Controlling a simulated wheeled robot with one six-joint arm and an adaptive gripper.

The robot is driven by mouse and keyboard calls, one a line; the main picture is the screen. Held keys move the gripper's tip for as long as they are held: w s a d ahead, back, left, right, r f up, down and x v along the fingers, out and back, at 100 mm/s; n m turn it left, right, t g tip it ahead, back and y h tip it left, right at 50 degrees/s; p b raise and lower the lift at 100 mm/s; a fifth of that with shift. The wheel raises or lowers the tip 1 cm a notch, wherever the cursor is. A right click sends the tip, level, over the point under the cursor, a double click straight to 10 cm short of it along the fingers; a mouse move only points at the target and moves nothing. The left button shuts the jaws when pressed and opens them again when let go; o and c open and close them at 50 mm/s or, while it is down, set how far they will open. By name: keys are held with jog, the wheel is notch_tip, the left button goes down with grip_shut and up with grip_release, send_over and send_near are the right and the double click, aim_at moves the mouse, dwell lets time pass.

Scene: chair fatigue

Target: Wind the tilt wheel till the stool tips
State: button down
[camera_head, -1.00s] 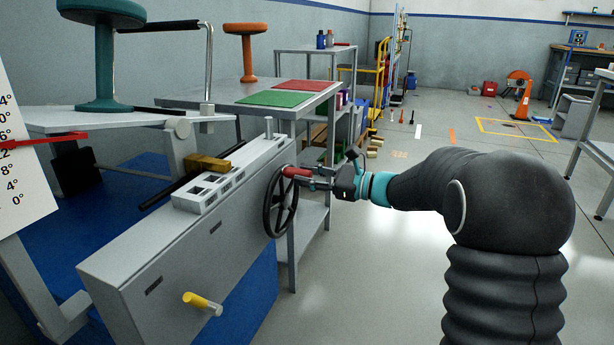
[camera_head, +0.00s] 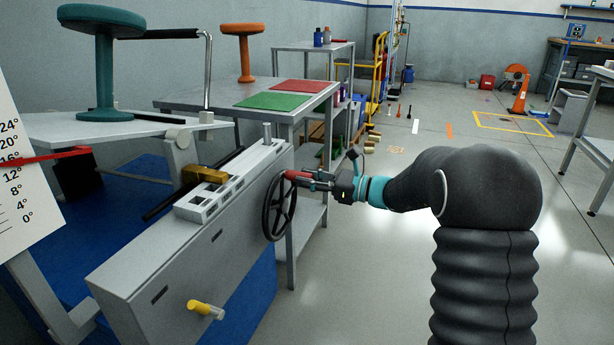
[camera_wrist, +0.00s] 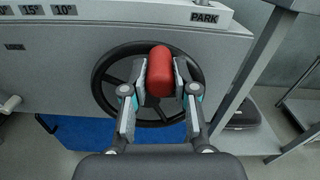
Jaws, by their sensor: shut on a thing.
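The teal stool (camera_head: 103,65) stands on the grey tilting platform (camera_head: 60,127) at the upper left in the head view. The black tilt wheel (camera_head: 267,222) is on the end of the grey housing. Its red handle (camera_head: 292,174) is near the top of the wheel. My gripper (camera_head: 305,179) is shut on this handle. In the wrist view, the two fingers of my gripper (camera_wrist: 160,78) hold the red handle (camera_wrist: 160,70) from both sides, in front of the wheel (camera_wrist: 100,82). The red pointer (camera_head: 55,155) is near 16° on the white scale (camera_head: 25,195).
A brass-coloured block (camera_head: 205,174) lies on the slotted rail (camera_head: 200,205). A yellow knob (camera_head: 205,309) sticks out of the housing. A grey table (camera_head: 220,93) with green and red mats and an orange stool (camera_head: 244,45) stands behind. Open floor lies to the right.

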jog(key=c, duration=0.9)
grip_release()
jog(key=v, duration=1.2)
